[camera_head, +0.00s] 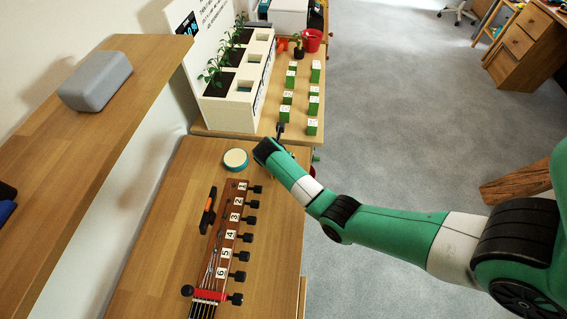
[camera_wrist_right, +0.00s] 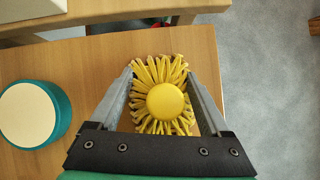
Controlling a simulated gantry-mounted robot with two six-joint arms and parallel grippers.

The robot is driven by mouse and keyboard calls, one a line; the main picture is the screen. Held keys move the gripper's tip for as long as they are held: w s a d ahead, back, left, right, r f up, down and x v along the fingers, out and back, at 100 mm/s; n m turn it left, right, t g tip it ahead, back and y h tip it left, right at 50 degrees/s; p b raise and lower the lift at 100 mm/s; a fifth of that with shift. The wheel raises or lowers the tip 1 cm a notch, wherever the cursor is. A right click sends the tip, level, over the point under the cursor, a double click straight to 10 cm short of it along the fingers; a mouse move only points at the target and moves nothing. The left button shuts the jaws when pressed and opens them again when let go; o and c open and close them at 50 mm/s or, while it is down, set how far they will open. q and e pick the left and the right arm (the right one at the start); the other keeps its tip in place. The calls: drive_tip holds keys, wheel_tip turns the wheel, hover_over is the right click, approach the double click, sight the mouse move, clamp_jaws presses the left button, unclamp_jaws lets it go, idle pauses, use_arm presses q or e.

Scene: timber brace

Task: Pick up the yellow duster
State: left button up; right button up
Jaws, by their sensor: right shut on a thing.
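The yellow duster (camera_wrist_right: 167,100) shows in the right wrist view, with a round yellow middle and a fringe of yellow strands. My right gripper (camera_wrist_right: 160,82) is shut on it, one finger on each side of the fringe. The wood surface shows under and around the duster; I cannot tell whether it is touching the surface. In the head view my right arm reaches in from the right to the table's far right corner, and its wrist hides the duster there. My left gripper is in neither view.
A round teal tin with a cream top (camera_head: 235,158) stands just left of the right gripper. A guitar headstock with numbered pegs (camera_head: 232,230) lies nearer. A white planter (camera_head: 240,85) and several green blocks (camera_head: 312,127) stand beyond. Grey floor is right of the table.

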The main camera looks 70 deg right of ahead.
drive_tip(key=shift+r, duration=0.3)
drive_tip(key=r+p, duration=0.3)
drive_tip(key=r, duration=0.1)
drive_tip(key=shift+s+a+r, duration=0.1)
drive_tip(key=shift+s+a, duration=0.1)
drive_tip(key=shift+a, duration=0.1)
drive_tip(key=s+a+r+p, duration=0.1)
drive_tip(key=s+a+r, duration=0.1)
drive_tip(key=a, duration=0.1)
drive_tip(key=s+a+r+p, duration=0.2)
drive_tip(key=s+a+r, duration=0.1)
drive_tip(key=a, duration=0.1)
drive_tip(key=s+a+r+p, duration=0.2)
drive_tip(key=s+a+r, duration=0.1)
drive_tip(key=shift+a+r, duration=0.1)
drive_tip(key=shift+a, duration=0.2)
